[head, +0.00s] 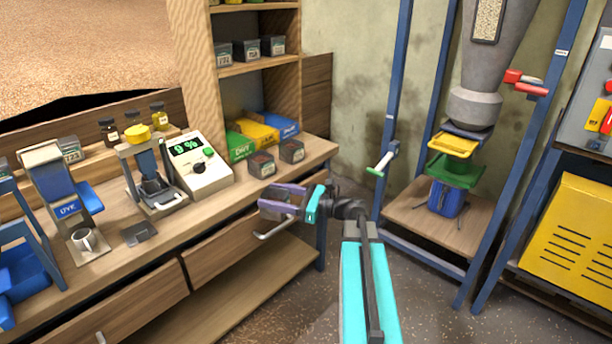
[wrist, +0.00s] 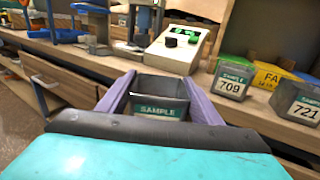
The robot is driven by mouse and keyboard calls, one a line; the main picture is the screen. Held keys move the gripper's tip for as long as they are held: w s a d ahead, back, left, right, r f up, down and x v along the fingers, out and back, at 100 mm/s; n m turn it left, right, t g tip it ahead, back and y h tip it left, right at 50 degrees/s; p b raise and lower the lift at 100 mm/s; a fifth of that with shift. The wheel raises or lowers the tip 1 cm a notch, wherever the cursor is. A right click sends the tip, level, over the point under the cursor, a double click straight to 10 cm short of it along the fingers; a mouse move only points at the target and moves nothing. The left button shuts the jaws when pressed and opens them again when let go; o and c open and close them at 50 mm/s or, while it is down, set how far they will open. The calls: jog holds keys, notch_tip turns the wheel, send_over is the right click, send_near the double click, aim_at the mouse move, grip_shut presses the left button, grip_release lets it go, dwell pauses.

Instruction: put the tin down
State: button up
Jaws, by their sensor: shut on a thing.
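My gripper (head: 284,202) has purple fingers and is shut on an open grey tin (wrist: 160,88) with a green SAMPLE label. The tin sits upright between the fingers in the wrist view. In the head view the fingers largely hide it. My gripper is in front of the wooden bench (head: 225,215), near its right end. Two similar tins stand on the bench: tin 709 (wrist: 232,82) and tin 721 (wrist: 299,101). They also show in the head view, to the left (head: 262,164) and right (head: 291,151).
A white meter (head: 200,165) reading 9 % stands left of the two tins. Green, yellow and blue bins (head: 252,133) stand behind them. Bare bench top lies in front of the meter. A blue-framed hopper stand (head: 392,110) is at the right. An open drawer (head: 225,245) is below.

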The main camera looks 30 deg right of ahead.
jog(key=a+f+n+g+y, duration=0.1)
jog(key=a+f, duration=0.2)
jog(key=a, duration=0.7)
jog(key=s+a+f+n+g+y, duration=0.1)
jog(key=a+f+n+g+y, duration=0.1)
jog(key=a, duration=0.8)
jog(key=shift+a+f, duration=0.4)
jog(key=shift+f, duration=0.45)
jog(key=shift+s, duration=0.15)
